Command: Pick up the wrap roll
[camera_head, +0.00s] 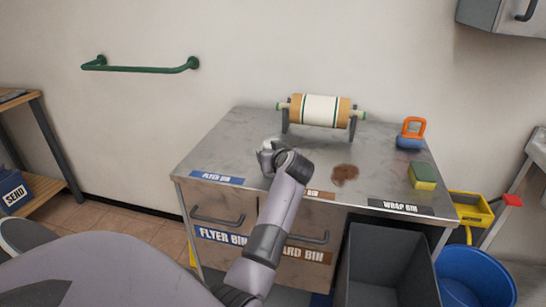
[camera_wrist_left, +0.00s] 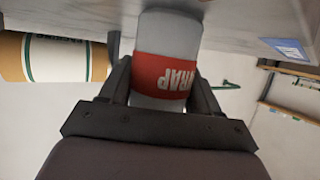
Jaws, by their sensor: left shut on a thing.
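The wrap roll (camera_wrist_left: 166,76) is a pale grey cylinder with a red band lettered "WRAP". It stands between the two dark fingers of my left gripper (camera_wrist_left: 160,88), which is shut on it. In the head view my left gripper (camera_head: 268,158) is over the left front part of the metal-topped counter (camera_head: 240,135). There the roll is mostly hidden by the gripper and wrist, with only a small pale part showing. I cannot tell whether the roll touches the counter. My right gripper is not in view.
A large paper roll on a stand (camera_head: 320,110) is at the counter's back. A grey bin (camera_head: 385,265) and a blue bucket (camera_head: 475,277) stand in front.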

